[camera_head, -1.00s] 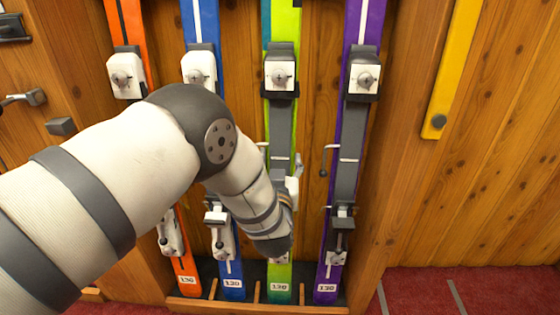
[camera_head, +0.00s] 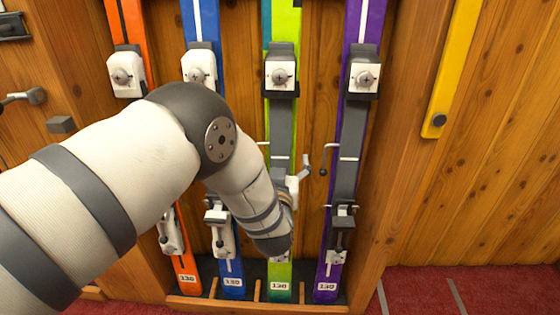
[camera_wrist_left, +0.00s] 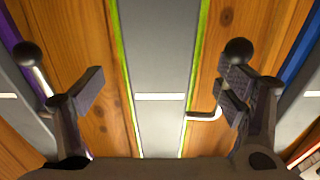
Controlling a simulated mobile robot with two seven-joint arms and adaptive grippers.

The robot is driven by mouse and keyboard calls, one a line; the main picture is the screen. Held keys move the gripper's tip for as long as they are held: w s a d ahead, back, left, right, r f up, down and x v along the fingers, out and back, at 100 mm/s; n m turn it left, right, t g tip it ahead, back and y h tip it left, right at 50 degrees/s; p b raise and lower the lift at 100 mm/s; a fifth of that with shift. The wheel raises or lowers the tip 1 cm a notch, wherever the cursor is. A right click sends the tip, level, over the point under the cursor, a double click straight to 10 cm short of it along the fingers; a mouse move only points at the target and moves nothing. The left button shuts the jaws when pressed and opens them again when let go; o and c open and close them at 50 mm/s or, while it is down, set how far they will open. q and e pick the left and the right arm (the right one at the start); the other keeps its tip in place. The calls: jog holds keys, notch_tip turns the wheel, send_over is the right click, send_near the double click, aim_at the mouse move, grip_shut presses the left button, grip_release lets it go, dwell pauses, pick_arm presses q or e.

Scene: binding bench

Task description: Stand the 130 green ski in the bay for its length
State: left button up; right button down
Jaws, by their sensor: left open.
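The green ski (camera_head: 284,120) stands upright in the rack, with a 130 label (camera_head: 280,286) near its foot and a white toe binding (camera_head: 281,75) higher up. My left arm crosses in front of its lower part and hides its heel binding. In the left wrist view my left gripper (camera_wrist_left: 160,80) is open, one finger on each side of the ski's grey plate (camera_wrist_left: 158,45). There are gaps between the fingers and the ski. In the head view most of this gripper is behind my wrist. My right gripper is not in view.
Orange (camera_head: 131,25), blue (camera_head: 201,25) and purple (camera_head: 358,130) skis, also labelled 130, stand beside the green one. Low wooden dividers (camera_head: 257,291) separate their feet. Thin brake arms stick out beside the skis.

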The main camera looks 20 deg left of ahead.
pick_arm(q)
jog(key=shift+s, duration=0.1)
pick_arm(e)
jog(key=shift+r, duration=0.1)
pick_arm(q)
jog(key=shift+p+v, duration=0.75)
jog(key=shift+v, duration=0.1)
jog(key=p+v, duration=0.6)
jog(key=v, duration=0.5)
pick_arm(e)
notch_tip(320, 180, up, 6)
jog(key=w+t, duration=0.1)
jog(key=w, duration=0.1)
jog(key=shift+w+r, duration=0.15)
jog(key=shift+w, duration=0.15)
pick_arm(q)
jog(key=shift+s, duration=0.1)
jog(key=p+v, duration=0.2)
jog(key=v, duration=0.2)
jog(key=shift+s, duration=0.25)
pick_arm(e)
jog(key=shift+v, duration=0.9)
